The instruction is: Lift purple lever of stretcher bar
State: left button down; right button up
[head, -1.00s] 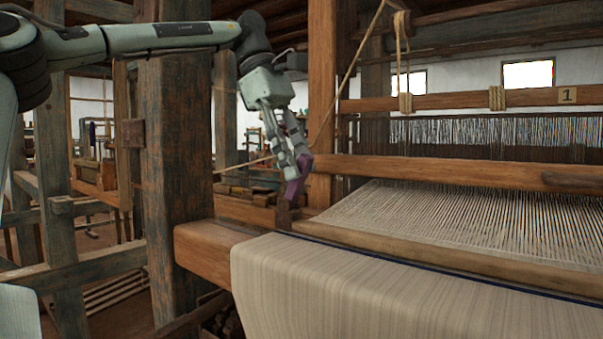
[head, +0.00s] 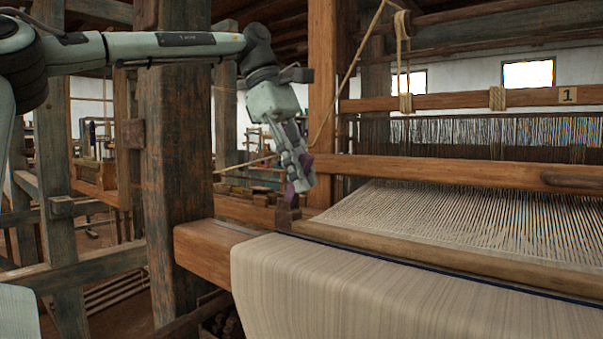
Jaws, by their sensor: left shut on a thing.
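The purple lever (head: 291,197) stands at the left end of the loom's cloth beam area, near the wooden block beside the cloth edge. Only small purple parts of it show, below and beside the fingers. My left gripper (head: 301,180) comes down from above and is shut on the lever, hiding most of it. The stretcher bar (head: 400,254) runs along the front edge of the warp, from the lever's foot toward the right. My right gripper is not in view.
A thick dark wooden post (head: 178,160) stands left of the gripper, with my arm passing across it. The woven cloth (head: 400,296) hangs over the front beam. A horizontal wooden beam (head: 450,172) and a hanging rope (head: 345,80) are close on the right.

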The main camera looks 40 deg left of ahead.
pick_arm(q)
jog(key=shift+d+f+y, duration=0.35)
jog(key=shift+d+y, duration=0.25)
jog(key=shift+y, duration=0.6)
jog(key=c, duration=1.4)
grip_release()
jog(key=shift+c, duration=0.2)
jog(key=v, duration=1.2)
jog(key=shift+w, duration=0.25)
